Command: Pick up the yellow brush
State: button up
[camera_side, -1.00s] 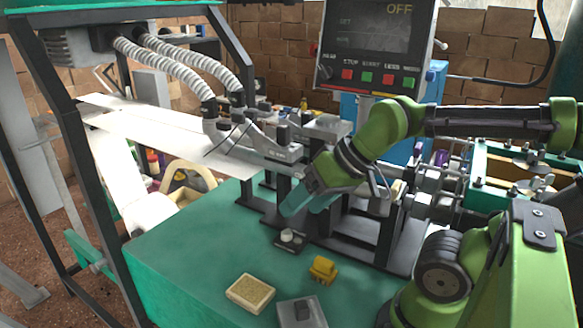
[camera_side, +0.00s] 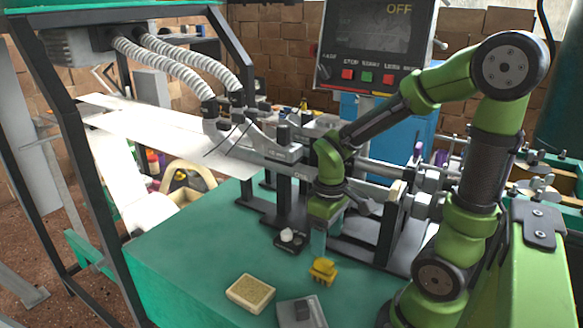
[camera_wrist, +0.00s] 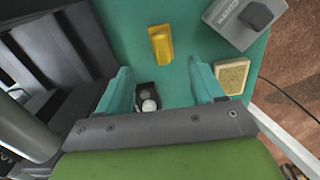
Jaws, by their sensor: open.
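The yellow brush (camera_side: 323,270) stands on the green table in front of the machine in the side view. In the wrist view the yellow brush (camera_wrist: 160,44) lies beyond my fingertips, near the top centre. My gripper (camera_side: 325,238) points down above the table, just behind the brush and apart from it. In the wrist view my gripper (camera_wrist: 165,82) shows two teal fingers spread wide with nothing held between them.
A small dark holder with a white knob (camera_side: 289,238) stands left of my gripper. A tan sponge-like block (camera_side: 250,293) and a grey box (camera_side: 302,312) lie near the table's front. The black machine frame is close behind. The table's left part is clear.

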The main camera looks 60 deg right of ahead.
aim_at(324, 261)
notch_tip(324, 261, down, 10)
jog(key=shift+a+r, duration=0.1)
dwell(0.4)
jog(key=shift+c, duration=0.5)
jog(key=c, duration=1.1)
jog(key=shift+o, duration=0.2)
notch_tip(324, 261, up, 10)
jog(key=shift+r, duration=0.1)
jog(key=o, duration=0.4)
jog(key=shift+c, duration=1.4)
